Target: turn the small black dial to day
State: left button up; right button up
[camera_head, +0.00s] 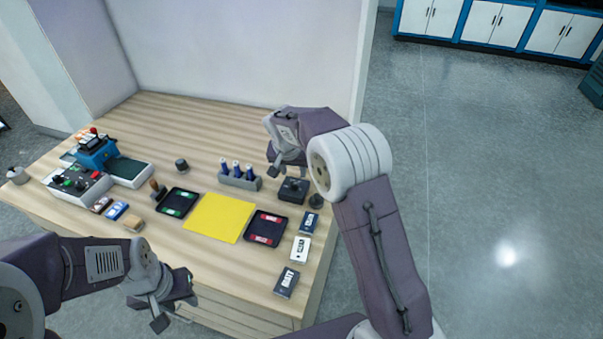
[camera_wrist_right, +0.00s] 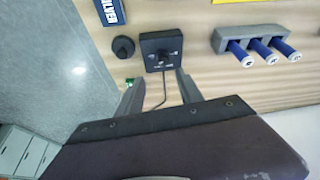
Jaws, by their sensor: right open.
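The small black dial is a round knob (camera_wrist_right: 163,54) on a square black box (camera_head: 293,190) at the right side of the table. In the right wrist view the box's face has small pale markings that I cannot read, so the knob's setting is unclear. My right gripper (camera_head: 283,163) is above the table just behind the box. In the right wrist view its two fingers (camera_wrist_right: 158,88) are spread and empty, pointing toward the box without touching the knob. My left gripper (camera_head: 176,309) hangs off the table's front edge, fingers apart and empty.
A round black piece (camera_wrist_right: 123,47) sits beside the box. A yellow mat (camera_head: 219,217) lies between two black trays. Several labelled cards (camera_head: 300,249) lie at the right edge. A blue machine (camera_head: 96,153) stands far left.

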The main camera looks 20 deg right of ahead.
aim_at(293, 183)
jog(key=x, duration=0.2)
jog(key=p+x, duration=0.1)
jog(key=x, duration=0.2)
jog(key=a+x, duration=0.1)
jog(key=x, duration=0.1)
jog(key=shift+d+f, duration=0.1)
jog(key=shift+f, duration=0.15)
jog(key=shift+w+f+p, duration=0.1)
jog(key=shift+f+p, duration=0.2)
jog(key=shift+f, duration=0.1)
pick_arm(q)
jog(key=shift+s+a+r, duration=0.15)
jog(key=shift+a+r, duration=0.4)
jog(key=shift+r, duration=0.25)
pick_arm(e)
jog(key=shift+f, duration=0.1)
jog(key=c, duration=0.3)
jog(key=shift+w, duration=0.1)
grip_shut()
